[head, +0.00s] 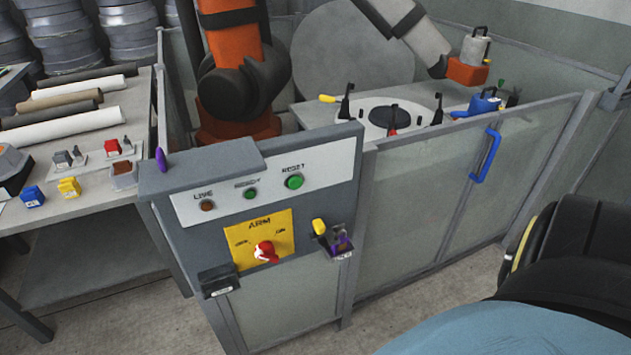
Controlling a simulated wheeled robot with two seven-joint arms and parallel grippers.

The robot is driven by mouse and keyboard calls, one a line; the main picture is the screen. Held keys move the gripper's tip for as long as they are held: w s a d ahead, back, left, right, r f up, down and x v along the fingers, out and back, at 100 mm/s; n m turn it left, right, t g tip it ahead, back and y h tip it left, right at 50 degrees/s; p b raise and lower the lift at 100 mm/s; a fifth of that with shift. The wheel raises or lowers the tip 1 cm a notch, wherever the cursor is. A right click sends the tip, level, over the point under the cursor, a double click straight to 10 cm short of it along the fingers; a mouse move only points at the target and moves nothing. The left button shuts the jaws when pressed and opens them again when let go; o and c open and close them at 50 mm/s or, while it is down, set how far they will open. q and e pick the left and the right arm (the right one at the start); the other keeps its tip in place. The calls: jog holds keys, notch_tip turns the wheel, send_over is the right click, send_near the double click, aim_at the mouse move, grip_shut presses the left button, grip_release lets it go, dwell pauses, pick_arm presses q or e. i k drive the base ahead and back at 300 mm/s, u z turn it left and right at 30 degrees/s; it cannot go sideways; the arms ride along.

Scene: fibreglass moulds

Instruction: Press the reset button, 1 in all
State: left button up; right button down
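The reset button (294,182) is a round green button under the printed word RESET, at the right of the white label strip (226,197) on a grey control panel (206,239). Nothing covers it. A smaller green light (250,194) and a brown light (207,206), labelled LIVE, sit to its left on the same strip. Below is a yellow plate (245,232) marked ARM, with a red rotary switch (266,251). Neither of my grippers is in view.
A mesh or clear-panelled fence (410,217) with a blue door handle (486,155) runs right of the panel. Behind it stands an orange robot arm (232,45). A workbench (75,212) with rolls (62,125) is at left. A small holder (335,243) juts out below the button.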

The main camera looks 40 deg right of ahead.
aim_at(294, 183)
jog(key=k, duration=0.35)
jog(key=z, duration=0.75)
jog(key=i, duration=0.5)
jog(key=u, duration=0.05)
